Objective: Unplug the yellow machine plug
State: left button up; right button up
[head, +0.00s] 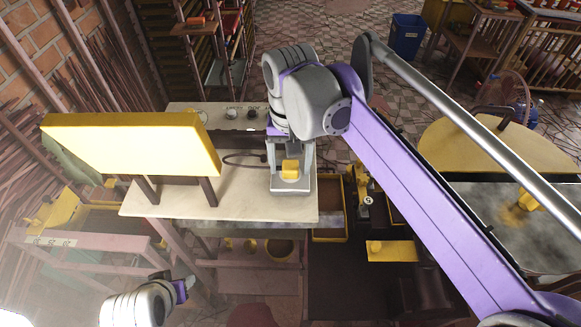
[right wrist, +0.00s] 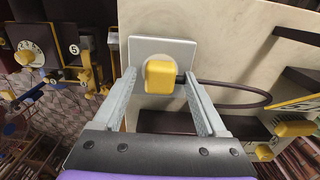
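The yellow plug (head: 290,169) sits on a light grey square socket plate (head: 291,187) at the right end of the pale tabletop. In the right wrist view the plug (right wrist: 160,77) is centred on the plate (right wrist: 183,50), with a dark cable (right wrist: 236,83) curving off to the right. My right gripper (head: 292,165) is open over the plug. Its fingers stand on either side of it in the right wrist view (right wrist: 160,85), with a visible gap on each side. My left arm's end (head: 181,288) is low at the left; its fingers cannot be made out.
A large yellow panel (head: 135,145) on dark legs stands on the left of the pale tabletop (head: 230,200). Machinery with numbered dials and yellow parts (head: 390,250) lies to the right. A round yellow table (head: 495,147) is farther right.

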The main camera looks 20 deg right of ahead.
aim_at(291, 165)
grip_shut()
jog(key=shift+r, duration=0.1)
dwell(0.3)
pick_arm(q)
jog(key=shift+w+r+p, duration=0.4)
jog(key=shift+r+p, duration=0.15)
jog(key=shift+r, duration=0.25)
jog(key=shift+w+r+p, duration=0.35)
jog(key=shift+r+p, duration=0.2)
jog(key=shift+r, duration=0.3)
jog(key=shift+w+r+p, duration=0.4)
jog(key=shift+r+p, duration=0.15)
jog(key=shift+r, duration=0.25)
pick_arm(e)
jog(key=shift+r, duration=2.95)
